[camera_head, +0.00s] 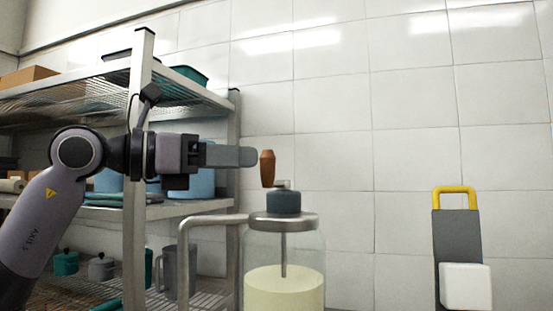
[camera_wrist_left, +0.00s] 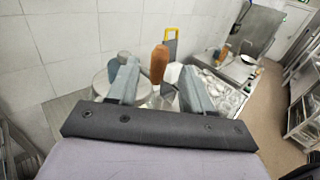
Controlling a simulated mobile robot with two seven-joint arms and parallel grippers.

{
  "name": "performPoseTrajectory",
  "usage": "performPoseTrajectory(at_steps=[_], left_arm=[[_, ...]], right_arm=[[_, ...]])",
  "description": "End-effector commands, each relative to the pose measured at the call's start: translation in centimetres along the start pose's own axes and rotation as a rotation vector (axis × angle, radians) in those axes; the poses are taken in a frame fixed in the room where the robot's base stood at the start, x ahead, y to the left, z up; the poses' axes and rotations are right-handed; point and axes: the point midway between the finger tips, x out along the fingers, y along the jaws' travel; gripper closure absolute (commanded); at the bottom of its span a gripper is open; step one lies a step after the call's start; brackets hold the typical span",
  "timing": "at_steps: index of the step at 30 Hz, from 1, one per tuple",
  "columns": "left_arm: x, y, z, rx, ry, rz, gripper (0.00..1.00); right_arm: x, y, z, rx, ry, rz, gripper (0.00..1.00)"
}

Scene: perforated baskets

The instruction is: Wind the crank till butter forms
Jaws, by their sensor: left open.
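The butter churn is a glass jar (camera_head: 284,290) with pale yellow liquid in its lower part and a grey metal lid (camera_head: 312,222). A dark hub (camera_head: 283,202) sits on the lid, and a shaft runs down into the liquid. The crank's wooden handle (camera_head: 267,168) stands upright above the hub; it also shows in the left wrist view (camera_wrist_left: 159,64). My left gripper (camera_head: 254,156) is open and level with the handle, its fingertips just left of it in the head view. In the wrist view the handle appears between the two spread fingers. My right gripper is not in view.
A metal shelf rack (camera_head: 137,215) with bins and pots stands behind my left arm. A grey stand with a yellow handle (camera_head: 454,196) and a white block (camera_head: 465,286) is at the right. A tiled wall closes the back. The wrist view shows a sink counter (camera_wrist_left: 242,70).

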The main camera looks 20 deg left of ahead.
Motion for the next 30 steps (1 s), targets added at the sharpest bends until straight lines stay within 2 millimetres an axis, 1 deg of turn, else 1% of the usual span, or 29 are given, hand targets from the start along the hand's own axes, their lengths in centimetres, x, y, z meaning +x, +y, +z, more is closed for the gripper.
performPoseTrajectory(at_steps=[1, 6, 10, 15, 22, 23, 24, 26, 27, 30], left_arm=[[0.8, -0.1, 0.2, 0.000, 0.000, -0.002, 0.50], [3.5, -0.1, 0.2, -0.001, 0.000, -0.003, 0.50], [5.1, -0.1, 0.1, -0.001, 0.001, -0.002, 0.50], [6.0, 0.0, 0.1, 0.000, -0.001, 0.000, 0.50], [6.0, 0.0, 0.0, 0.001, 0.000, 0.000, 0.50], [6.0, 0.0, 0.0, 0.001, 0.000, 0.000, 0.60], [6.0, 0.0, 0.0, 0.001, 0.000, 0.000, 0.73], [6.0, 0.0, 0.0, 0.001, 0.000, 0.000, 0.92], [6.0, 0.0, 0.0, 0.001, 0.000, 0.000, 1.00], [6.0, 0.0, 0.0, 0.001, 0.000, 0.000, 1.00]], right_arm=[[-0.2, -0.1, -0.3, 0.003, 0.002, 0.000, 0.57], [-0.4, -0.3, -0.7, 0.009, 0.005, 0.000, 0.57], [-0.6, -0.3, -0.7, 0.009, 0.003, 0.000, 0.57], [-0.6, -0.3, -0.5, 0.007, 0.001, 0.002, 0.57], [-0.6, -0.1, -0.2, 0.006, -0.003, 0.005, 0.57], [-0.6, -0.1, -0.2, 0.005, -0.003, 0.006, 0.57], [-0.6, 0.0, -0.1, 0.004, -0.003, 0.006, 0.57], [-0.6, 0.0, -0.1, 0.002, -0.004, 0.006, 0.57], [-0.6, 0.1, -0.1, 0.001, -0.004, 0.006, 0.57], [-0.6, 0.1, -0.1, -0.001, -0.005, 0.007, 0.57]])
